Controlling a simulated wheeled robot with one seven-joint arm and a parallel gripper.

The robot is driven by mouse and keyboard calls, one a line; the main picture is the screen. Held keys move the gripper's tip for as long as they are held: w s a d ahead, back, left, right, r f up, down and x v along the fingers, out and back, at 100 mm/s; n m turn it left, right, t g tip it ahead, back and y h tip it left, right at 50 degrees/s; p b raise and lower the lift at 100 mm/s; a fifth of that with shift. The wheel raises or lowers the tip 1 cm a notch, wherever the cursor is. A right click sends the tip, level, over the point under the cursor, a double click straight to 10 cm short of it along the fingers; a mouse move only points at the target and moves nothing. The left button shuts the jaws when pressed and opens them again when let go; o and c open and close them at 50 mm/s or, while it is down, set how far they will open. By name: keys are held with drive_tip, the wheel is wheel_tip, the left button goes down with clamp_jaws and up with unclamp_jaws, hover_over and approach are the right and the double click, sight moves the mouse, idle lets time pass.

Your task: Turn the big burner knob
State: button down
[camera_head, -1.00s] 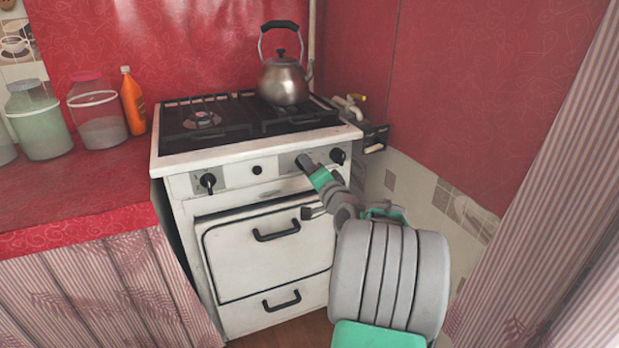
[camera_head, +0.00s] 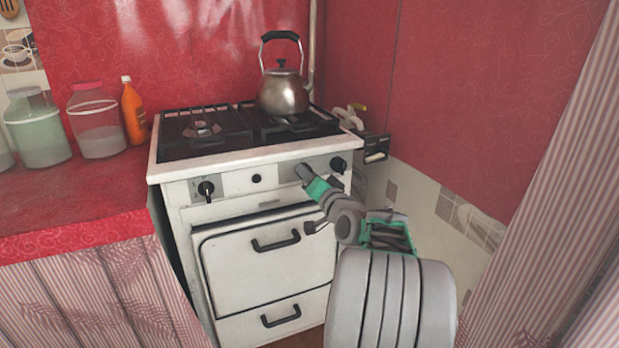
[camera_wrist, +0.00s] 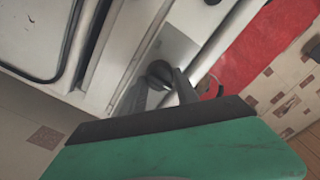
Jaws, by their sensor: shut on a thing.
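The white stove (camera_head: 262,200) has a row of dark knobs on its front panel. My gripper (camera_head: 303,171) is at the panel, right of the centre, shut on the big burner knob. In the wrist view the dark round knob (camera_wrist: 160,73) shows between my two grey fingers, close to the panel. How far the knob is turned cannot be told.
A metal kettle (camera_head: 283,94) stands on the back right of the hob. The oven handle (camera_head: 275,242) sticks out below the panel. Jars (camera_head: 97,122) and an orange bottle (camera_head: 133,112) stand on the red counter (camera_head: 60,205) at left. A tiled wall is at right.

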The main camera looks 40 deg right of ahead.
drive_tip(key=c, duration=0.9)
unclamp_jaws()
drive_tip(key=p+v, duration=0.1)
drive_tip(key=v, duration=0.6)
drive_tip(key=shift+s+a+p, duration=0.1)
drive_tip(key=shift+s+p, duration=0.2)
drive_tip(key=shift+s, duration=0.05)
